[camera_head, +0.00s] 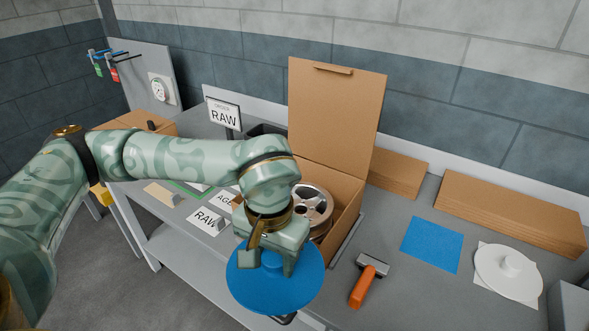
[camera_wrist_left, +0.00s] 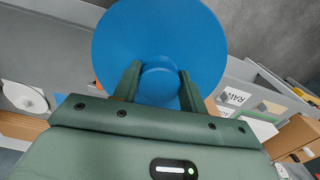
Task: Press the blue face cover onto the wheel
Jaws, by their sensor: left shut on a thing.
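The blue face cover (camera_head: 262,290) is a round disc with a knob in its middle. My left gripper (camera_head: 272,268) is shut on the cover's knob. In the left wrist view the fingers (camera_wrist_left: 157,88) stand on either side of the knob, and the blue face cover (camera_wrist_left: 155,35) spreads out beyond them. The silver wheel (camera_head: 318,203) sits in an open cardboard box (camera_head: 345,215), partly hidden by my left gripper. In the head view the cover is in front of the box, apart from the wheel. My right gripper is not in view.
On the bench (camera_head: 395,290) lie an orange-handled tool (camera_head: 363,287), a blue square sheet (camera_head: 431,245), a white round cover with a knob (camera_head: 508,272) and flat cardboard stacks (camera_head: 510,213). A RAW sign (camera_head: 224,114) stands behind my left arm. The box lid (camera_head: 335,115) stands upright.

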